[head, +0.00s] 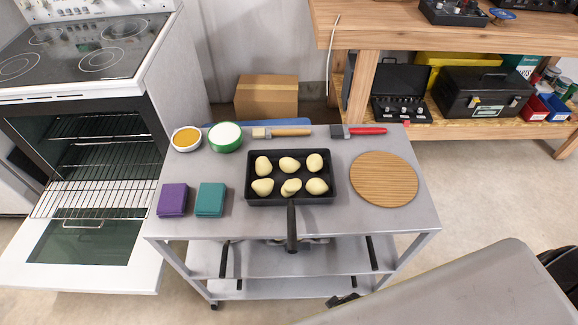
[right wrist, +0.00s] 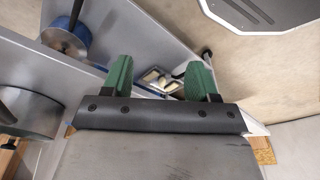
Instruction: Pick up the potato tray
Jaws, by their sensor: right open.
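The potato tray (head: 258,200) is a black rectangular pan in the middle of the grey cart top in the head view. Several pale peeled potatoes (head: 289,165) sit in it in two rows. Its black handle (head: 291,228) points toward me and reaches past the cart's front edge. My right gripper (right wrist: 158,78) shows in the right wrist view, with two green fingers apart and nothing between them touching them. Neither gripper can be made out in the head view, so the right gripper's distance from the tray is unclear.
On the cart (head: 240,225) are a round wooden board (head: 384,180), purple cloths (head: 173,200), teal cloths (head: 210,200), an orange-filled bowl (head: 186,139), a green bowl (head: 225,137) and two brushes. An oven (head: 88,160) stands open at left. A workbench (head: 450,35) stands behind.

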